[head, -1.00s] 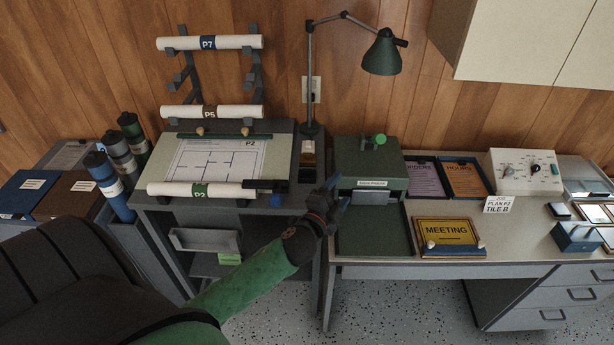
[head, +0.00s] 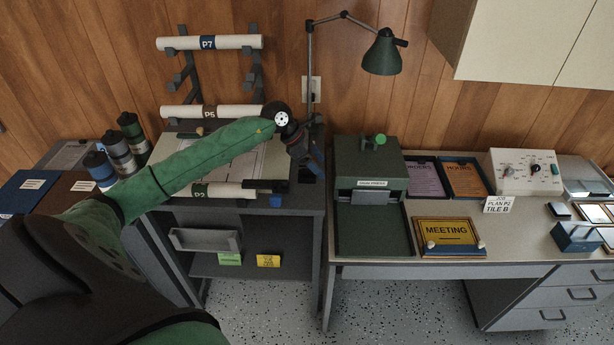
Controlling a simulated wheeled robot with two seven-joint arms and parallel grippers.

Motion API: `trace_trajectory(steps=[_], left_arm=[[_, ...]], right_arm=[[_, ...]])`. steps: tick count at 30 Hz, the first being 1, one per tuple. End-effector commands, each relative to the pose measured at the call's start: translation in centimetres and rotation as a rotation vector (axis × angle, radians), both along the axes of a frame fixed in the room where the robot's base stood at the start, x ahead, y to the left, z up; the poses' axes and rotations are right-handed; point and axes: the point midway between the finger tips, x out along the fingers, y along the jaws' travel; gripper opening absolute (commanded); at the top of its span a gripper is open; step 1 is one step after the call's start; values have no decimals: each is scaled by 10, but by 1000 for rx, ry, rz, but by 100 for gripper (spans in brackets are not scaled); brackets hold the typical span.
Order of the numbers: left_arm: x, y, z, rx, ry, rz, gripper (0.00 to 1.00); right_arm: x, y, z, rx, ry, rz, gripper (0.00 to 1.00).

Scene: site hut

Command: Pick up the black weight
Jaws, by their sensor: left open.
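A black block (head: 265,185), which looks like the black weight, lies at the right end of the lower paper roll (head: 225,190) on the plan table. A small blue block (head: 277,201) sits just in front of it. My left gripper (head: 312,168) is open and points down, above the table's right side, to the right of and behind the black block. It is apart from that block in the picture. The gripper hides the small items by the lamp's foot, and its fingertips are hard to make out. My right gripper is out of view.
A green desk lamp (head: 384,53) stands behind the gripper. My left arm covers much of the plan sheet. A dark green press (head: 370,160) and a MEETING sign (head: 448,231) are on the desk to the right. Tubes (head: 118,155) stand at left.

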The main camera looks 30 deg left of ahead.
Motion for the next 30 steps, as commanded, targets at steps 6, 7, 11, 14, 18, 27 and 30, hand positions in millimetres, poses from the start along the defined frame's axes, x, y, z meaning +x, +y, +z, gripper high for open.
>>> trace_trajectory(steps=[6, 7, 11, 14, 18, 27, 30], left_arm=[[1, 64, 5, 223, 67, -23, 67], [0, 67, 5, 234, 72, -24, 67], [2, 69, -2, 251, 80, -28, 67], [3, 65, -10, 249, 79, -27, 67], [5, 63, -17, 250, 78, -27, 67], [7, 58, -29, 247, 79, -27, 67], [9, 56, -36, 246, 79, -26, 67]], right_arm=[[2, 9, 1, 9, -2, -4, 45], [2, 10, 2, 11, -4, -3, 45], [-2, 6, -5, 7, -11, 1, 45], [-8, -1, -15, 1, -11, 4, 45], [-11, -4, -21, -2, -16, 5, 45], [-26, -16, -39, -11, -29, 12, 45], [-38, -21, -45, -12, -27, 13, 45]])
